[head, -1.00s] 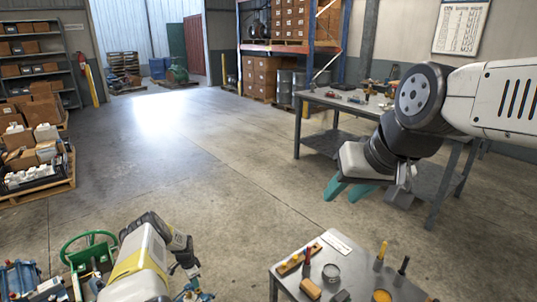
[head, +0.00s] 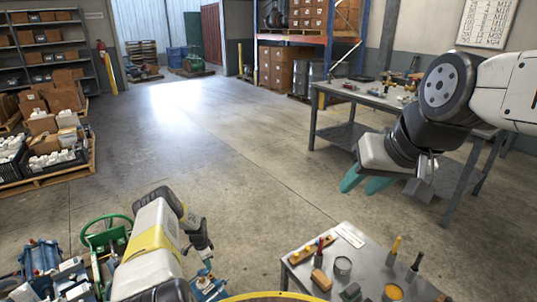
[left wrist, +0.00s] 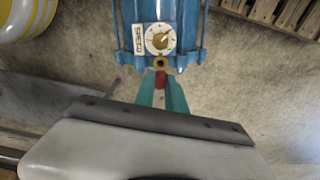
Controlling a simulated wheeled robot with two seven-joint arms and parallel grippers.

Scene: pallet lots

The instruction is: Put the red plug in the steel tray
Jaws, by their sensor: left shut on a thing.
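In the left wrist view, my left gripper (left wrist: 161,92) has its teal fingers shut on the small red plug (left wrist: 160,80). The plug is at the fingertips, just below a brass port (left wrist: 159,62) on a blue machine (left wrist: 125,40) with a dial. I cannot tell whether plug and port touch. In the head view my left arm reaches down at lower left; its fingertips and the plug cannot be made out. My right gripper (head: 365,181) is open and empty, in the air before the far grey table. I cannot make out the steel tray for certain.
A small grey bench (head: 390,270) at lower right carries a tan block (head: 321,280), a round tin (head: 343,266) and handled tools. A yellow rim (head: 265,297) shows at the bottom edge. A green handwheel (head: 105,232) stands left of my left arm. The middle floor is clear.

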